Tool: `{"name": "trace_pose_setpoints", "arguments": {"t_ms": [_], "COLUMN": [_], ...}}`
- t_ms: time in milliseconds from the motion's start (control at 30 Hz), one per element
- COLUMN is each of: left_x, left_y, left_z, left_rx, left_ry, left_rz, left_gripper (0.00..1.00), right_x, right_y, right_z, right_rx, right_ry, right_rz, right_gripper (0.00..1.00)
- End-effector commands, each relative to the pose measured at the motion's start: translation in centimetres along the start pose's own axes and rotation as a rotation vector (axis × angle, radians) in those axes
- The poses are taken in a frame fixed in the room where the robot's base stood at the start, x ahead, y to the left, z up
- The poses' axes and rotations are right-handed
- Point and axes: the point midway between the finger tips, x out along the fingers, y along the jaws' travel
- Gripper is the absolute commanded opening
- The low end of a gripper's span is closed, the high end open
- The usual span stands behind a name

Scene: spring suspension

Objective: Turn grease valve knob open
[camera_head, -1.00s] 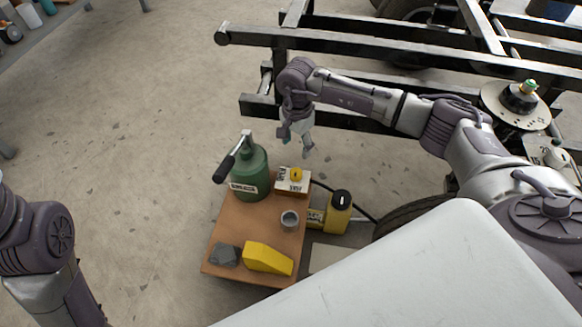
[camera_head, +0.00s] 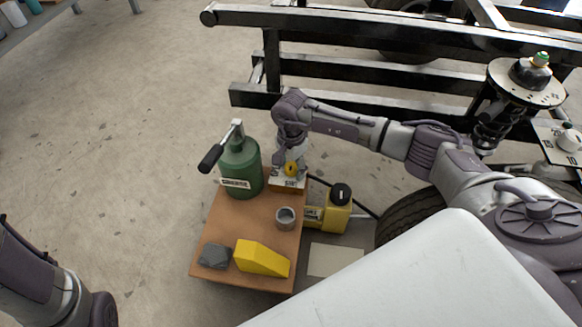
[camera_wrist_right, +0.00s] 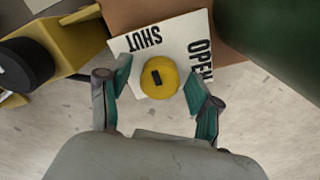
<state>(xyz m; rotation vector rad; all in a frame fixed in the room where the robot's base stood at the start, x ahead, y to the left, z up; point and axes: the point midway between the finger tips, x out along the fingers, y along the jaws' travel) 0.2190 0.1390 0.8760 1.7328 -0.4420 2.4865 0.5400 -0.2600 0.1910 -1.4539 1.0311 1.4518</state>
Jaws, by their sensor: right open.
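The grease valve knob is a round yellow knob (camera_head: 291,169) with a dark mark on its top. It sits on a white plate (camera_head: 287,183) lettered SHUT and OPEN, at the back edge of a small brown table. In the right wrist view the knob (camera_wrist_right: 159,77) lies between the fingertips of my right gripper (camera_wrist_right: 161,88). Those fingers are open, one on each side, with a gap on the left; contact on the right cannot be told. In the head view the right gripper (camera_head: 292,160) is over the knob, its fingers partly hidden. The left gripper is out of view.
A green grease canister (camera_head: 240,165) with a black-gripped lever stands left of the knob. The brown table (camera_head: 228,222) also bears a grey cup (camera_head: 285,219), a yellow wedge (camera_head: 262,258) and a grey block (camera_head: 215,256). A yellow container (camera_head: 337,210) stands at right, near a black frame (camera_head: 330,97).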

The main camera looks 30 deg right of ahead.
Motion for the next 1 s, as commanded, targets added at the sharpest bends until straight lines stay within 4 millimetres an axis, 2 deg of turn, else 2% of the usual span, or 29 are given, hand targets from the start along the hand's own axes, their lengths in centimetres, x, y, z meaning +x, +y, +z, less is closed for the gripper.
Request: {"name": "trace_pose_setpoints", "arguments": {"t_ms": [67, 100, 433, 867, 1000], "left_x": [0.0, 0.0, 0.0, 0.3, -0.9], "left_y": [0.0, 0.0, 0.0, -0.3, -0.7], "left_z": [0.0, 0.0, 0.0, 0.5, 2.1], "left_rx": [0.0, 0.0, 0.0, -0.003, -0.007], "left_ry": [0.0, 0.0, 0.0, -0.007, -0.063], "left_rz": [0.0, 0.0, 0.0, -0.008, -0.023], "left_gripper": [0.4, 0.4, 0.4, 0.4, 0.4], "right_x": [0.0, 0.0, 0.0, -0.3, -0.4], "right_y": [0.0, 0.0, 0.0, 0.0, 0.0], "right_z": [0.0, 0.0, 0.0, 0.1, 0.1], "right_rx": [0.0, 0.0, 0.0, 0.095, 0.193], "right_ry": [0.0, 0.0, -0.001, -0.001, -0.002], "right_rz": [0.0, 0.0, 0.0, 0.001, 0.001], "right_gripper": [0.64, 0.6, 0.05, 0.04, 0.04]}}
